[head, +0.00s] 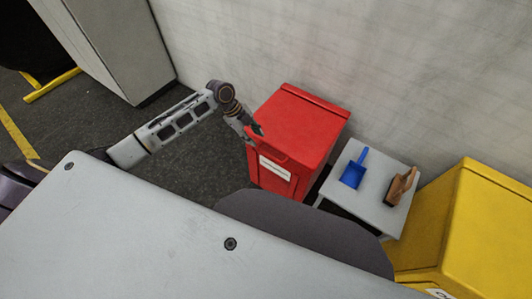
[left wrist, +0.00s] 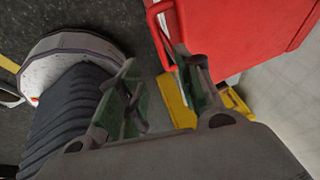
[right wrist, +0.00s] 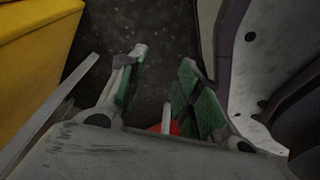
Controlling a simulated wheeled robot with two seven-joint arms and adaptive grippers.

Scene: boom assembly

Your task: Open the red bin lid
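The red bin (head: 275,180) stands against the wall, with a white label on its front. Its red lid (head: 305,125) lies flat and closed on top. In the left wrist view a red handle bar (left wrist: 153,28) stands out from the bin's edge. My left gripper (head: 253,132) is at the lid's front left edge. Its fingers (left wrist: 158,62) are apart with nothing between them; one fingertip is close to the handle, and I cannot tell whether it touches. My right gripper (right wrist: 164,58) is open and empty over the dark floor; it is not seen in the head view.
A small white table (head: 344,199) right of the bin holds a blue dustpan (head: 353,172) and a brown brush (head: 400,186). A yellow bin (head: 485,225) stands further right. A grey cabinet (head: 120,45) is at the back left. Open floor (head: 200,160) lies left of the red bin.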

